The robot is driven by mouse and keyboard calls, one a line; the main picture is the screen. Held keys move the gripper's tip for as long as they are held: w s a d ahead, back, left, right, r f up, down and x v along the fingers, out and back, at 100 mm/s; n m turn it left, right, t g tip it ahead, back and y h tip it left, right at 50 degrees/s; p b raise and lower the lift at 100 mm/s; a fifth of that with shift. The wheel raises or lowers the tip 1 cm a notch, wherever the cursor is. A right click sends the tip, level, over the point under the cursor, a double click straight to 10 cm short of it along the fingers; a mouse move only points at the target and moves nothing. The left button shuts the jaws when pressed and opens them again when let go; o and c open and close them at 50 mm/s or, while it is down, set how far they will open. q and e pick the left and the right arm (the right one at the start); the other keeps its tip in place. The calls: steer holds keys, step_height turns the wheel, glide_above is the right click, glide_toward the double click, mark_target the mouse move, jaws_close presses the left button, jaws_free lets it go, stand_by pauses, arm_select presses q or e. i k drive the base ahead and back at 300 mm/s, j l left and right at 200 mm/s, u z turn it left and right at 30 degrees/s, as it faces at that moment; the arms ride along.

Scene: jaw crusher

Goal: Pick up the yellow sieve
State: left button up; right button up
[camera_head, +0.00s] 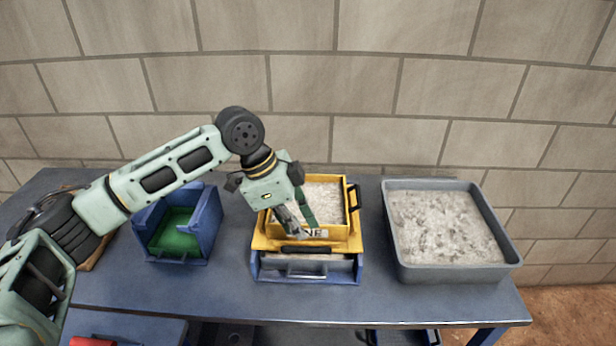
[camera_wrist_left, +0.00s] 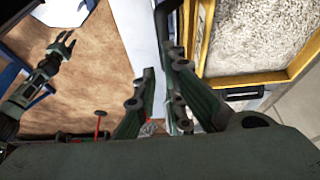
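The yellow sieve (camera_head: 352,222) is a square yellow frame with black handles, holding pale grey crushed material. In the head view it sits on a blue drawer unit (camera_head: 262,270). My left gripper (camera_head: 302,222) is over the sieve's front left part, fingers pointing down, and hides part of it. My right gripper (camera_wrist_left: 69,41) is seen low over the floor, fingers spread and empty.
A blue bin (camera_head: 208,225) with a green inside stands to the left. A large grey tray (camera_head: 400,262) of crushed material stands to the right. The table (camera_head: 225,295) is clear in front of the bin. A block wall (camera_head: 370,85) stands behind.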

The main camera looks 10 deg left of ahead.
mark_target(326, 194)
steer(key=i+j, duration=0.15)
steer(key=i, duration=0.3)
steer(key=i+j, duration=0.2)
steer(key=i, duration=0.2)
